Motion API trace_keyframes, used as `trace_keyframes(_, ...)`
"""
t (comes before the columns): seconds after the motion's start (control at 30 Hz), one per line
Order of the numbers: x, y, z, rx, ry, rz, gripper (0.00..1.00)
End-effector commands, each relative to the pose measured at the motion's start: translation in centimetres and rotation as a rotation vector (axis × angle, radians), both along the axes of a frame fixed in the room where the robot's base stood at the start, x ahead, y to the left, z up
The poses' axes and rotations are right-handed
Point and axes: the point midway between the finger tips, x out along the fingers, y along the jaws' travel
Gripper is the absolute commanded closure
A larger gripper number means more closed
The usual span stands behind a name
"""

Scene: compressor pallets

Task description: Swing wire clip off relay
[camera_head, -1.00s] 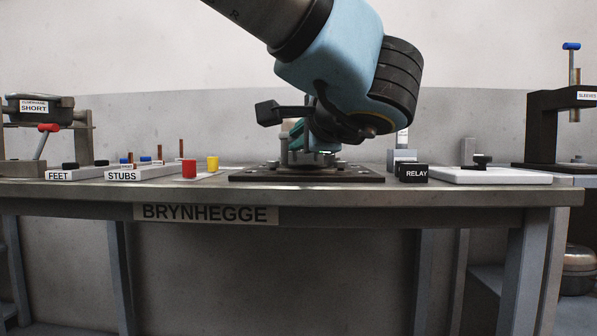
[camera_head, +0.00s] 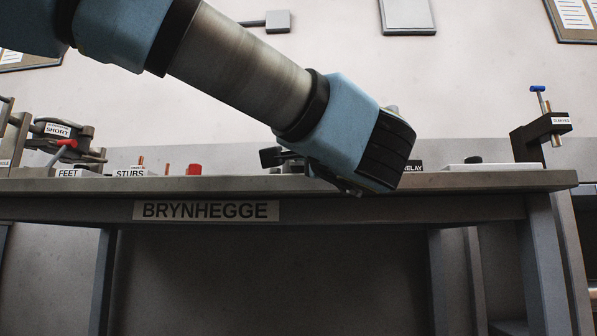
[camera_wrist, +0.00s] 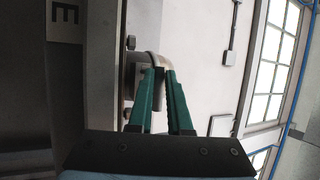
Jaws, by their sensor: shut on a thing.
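In the wrist view my gripper (camera_wrist: 158,74) has two green fingers closed around a dark, narrow piece at a bent grey metal part (camera_wrist: 156,58). I take the held piece to be the wire clip, but its shape is mostly hidden between the fingers. A grey body with dark round knobs lies just left of the fingertips. I cannot make out the relay itself there. In the head view my wrist hides the fingers and most of the fixture at the middle of the bench. A black block with a partly covered RELAY label (camera_head: 413,167) shows right of my wrist.
The bench (camera_head: 330,207) carries FEET (camera_head: 68,173) and STUBS (camera_head: 131,173) trays, a red cylinder (camera_head: 194,169) and a white board (camera_head: 508,167). A dark stand (camera_head: 540,137) with a blue-topped rod is at right.

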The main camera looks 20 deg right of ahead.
Motion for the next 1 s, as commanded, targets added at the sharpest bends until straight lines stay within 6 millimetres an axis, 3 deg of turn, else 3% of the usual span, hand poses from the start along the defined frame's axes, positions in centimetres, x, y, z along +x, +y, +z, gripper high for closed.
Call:
trace_keyframes(0.03, 0.04, -0.04, -0.90, -0.007, -0.014, 0.000, 1.00)
trace_keyframes(0.83, 0.05, -0.11, -0.71, -0.036, -0.081, -0.002, 1.00)
trace_keyframes(0.87, 0.05, -0.11, -0.71, -0.036, -0.081, -0.002, 0.81)
trace_keyframes(1.0, 0.05, -0.09, -0.70, -0.037, -0.081, -0.001, 0.65)
